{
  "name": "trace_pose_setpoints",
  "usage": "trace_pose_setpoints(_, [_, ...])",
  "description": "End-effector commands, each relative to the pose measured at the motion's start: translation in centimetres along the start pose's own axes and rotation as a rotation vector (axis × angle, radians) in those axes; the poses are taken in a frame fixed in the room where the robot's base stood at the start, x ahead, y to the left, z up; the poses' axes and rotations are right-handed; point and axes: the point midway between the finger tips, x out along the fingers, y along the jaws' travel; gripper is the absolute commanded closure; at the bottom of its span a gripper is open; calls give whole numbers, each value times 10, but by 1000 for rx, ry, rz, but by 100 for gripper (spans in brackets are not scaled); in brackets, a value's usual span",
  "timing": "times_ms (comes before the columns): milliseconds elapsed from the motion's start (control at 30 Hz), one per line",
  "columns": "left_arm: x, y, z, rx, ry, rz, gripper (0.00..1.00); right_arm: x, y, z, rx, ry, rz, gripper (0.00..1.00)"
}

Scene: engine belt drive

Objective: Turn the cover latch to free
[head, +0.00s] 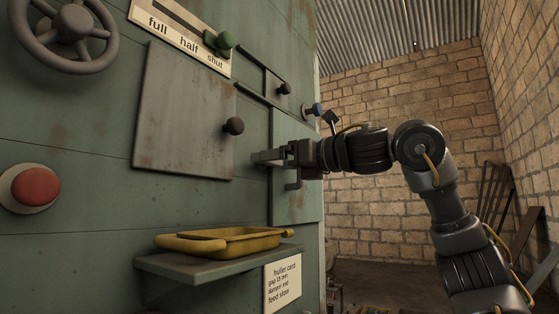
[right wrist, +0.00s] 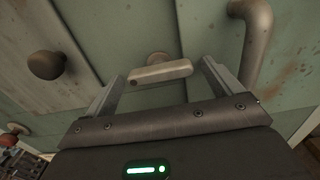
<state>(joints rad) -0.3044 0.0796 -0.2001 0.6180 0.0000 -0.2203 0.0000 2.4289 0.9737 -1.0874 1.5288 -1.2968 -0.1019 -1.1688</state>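The cover latch (right wrist: 165,71), a short pale worn bar on a round pivot, shows in the right wrist view on the green panel face. It lies nearly level in that picture, tilted slightly. My right gripper (head: 262,157) is open in front of the panel in the head view. In the right wrist view its two fingers stand on either side of the latch, with a gap visible at each end. I cannot tell their exact depth against it. In the head view the latch is hidden or not distinguishable behind the gripper. My left gripper is not in view.
A grey plate with a dark knob (head: 233,126) is left of the gripper; a bent handle (right wrist: 255,45) is close on the right. A red button (head: 37,187) and handwheel (head: 70,25) are farther left.

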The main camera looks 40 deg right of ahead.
Motion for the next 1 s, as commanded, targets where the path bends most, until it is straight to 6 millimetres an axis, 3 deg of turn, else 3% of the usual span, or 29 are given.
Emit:
trace_pose_setpoints(33, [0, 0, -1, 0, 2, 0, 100, 0, 0, 0, 0, 0, 0, 16])
trace_pose_setpoints(300, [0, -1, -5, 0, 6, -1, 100, -1, 0, 0, 0, -1, 0, 50])
trace_pose_setpoints(667, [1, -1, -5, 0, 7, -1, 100, 0, 0, 0, 68, 0, 1, 50])
trace_pose_setpoints(1000, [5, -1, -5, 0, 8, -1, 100, 0, 0, 0, 331, -2, 0, 50])
